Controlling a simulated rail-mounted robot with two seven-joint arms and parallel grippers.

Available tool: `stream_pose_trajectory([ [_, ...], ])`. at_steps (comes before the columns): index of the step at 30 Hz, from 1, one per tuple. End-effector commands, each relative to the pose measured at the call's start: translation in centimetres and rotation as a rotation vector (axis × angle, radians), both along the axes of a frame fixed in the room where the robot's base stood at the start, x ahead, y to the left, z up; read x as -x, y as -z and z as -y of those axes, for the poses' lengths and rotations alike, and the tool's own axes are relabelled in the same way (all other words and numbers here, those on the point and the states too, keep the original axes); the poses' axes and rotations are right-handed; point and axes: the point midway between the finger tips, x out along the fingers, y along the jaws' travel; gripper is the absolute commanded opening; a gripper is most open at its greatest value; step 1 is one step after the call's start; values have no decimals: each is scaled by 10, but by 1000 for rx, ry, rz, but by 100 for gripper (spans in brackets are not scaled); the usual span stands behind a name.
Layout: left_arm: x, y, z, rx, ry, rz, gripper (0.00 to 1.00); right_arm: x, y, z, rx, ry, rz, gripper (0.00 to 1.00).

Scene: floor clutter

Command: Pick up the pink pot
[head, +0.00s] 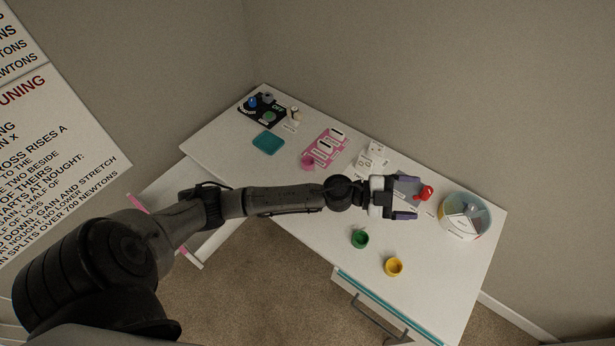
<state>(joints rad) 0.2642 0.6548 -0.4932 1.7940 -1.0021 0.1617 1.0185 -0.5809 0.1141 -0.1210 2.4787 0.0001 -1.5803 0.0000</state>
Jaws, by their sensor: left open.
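The pink pot (307,162) is small and stands on the white table (223,148), at the near left corner of a pink-and-white panel (330,143). My left gripper (411,198) reaches in from the left over the table and is open, with its purple-padded fingers apart. It is well to the right of the pink pot and nothing shows held in it. A red knob (425,192) on a grey panel lies just past its fingertips; part of that panel is hidden by the gripper. My right gripper is not in view.
A green pot (359,239) and a yellow pot (393,267) stand near the front edge. A round clear-walled container (463,228) is at the right. A teal pad (268,142) and a black panel (268,117) are at the far left. Bare table lies left of the teal pad.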

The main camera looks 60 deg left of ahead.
Motion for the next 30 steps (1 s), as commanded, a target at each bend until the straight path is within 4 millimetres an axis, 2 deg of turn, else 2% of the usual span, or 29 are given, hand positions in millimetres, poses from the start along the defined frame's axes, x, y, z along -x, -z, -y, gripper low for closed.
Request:
stream_pose_trajectory([
  [1, -12, 33, -10, -104, 87, -11, 78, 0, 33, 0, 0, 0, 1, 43],
  [2, -16, 45, -17, -164, 139, -33, 78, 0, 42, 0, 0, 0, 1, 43],
  [5, -29, 87, -53, -376, 265, -166, 78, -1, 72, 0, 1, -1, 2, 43],
  [8, -36, 123, -113, -579, 306, -367, 78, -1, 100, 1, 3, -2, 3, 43],
  [9, -37, 134, -141, -650, 299, -460, 78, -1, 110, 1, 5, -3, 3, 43],
  [11, -35, 146, -184, -740, 269, -604, 78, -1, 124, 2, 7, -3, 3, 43],
  [12, -32, 151, -213, -790, 237, -700, 78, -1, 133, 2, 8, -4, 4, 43],
  [15, -19, 155, -280, -876, 137, -925, 78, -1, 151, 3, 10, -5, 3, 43],
  [18, -2, 152, -332, -918, 33, -1110, 78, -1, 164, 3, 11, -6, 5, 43],
  [21, 14, 146, -368, -932, -55, -1247, 78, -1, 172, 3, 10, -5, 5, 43],
  [24, 26, 142, -389, -935, -113, -1335, 78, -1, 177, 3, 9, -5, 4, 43],
  [26, 30, 144, -396, -933, -134, -1366, 78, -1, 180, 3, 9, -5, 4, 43],
  [30, 34, 163, -402, -935, -149, -1394, 78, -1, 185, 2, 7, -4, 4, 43],
])
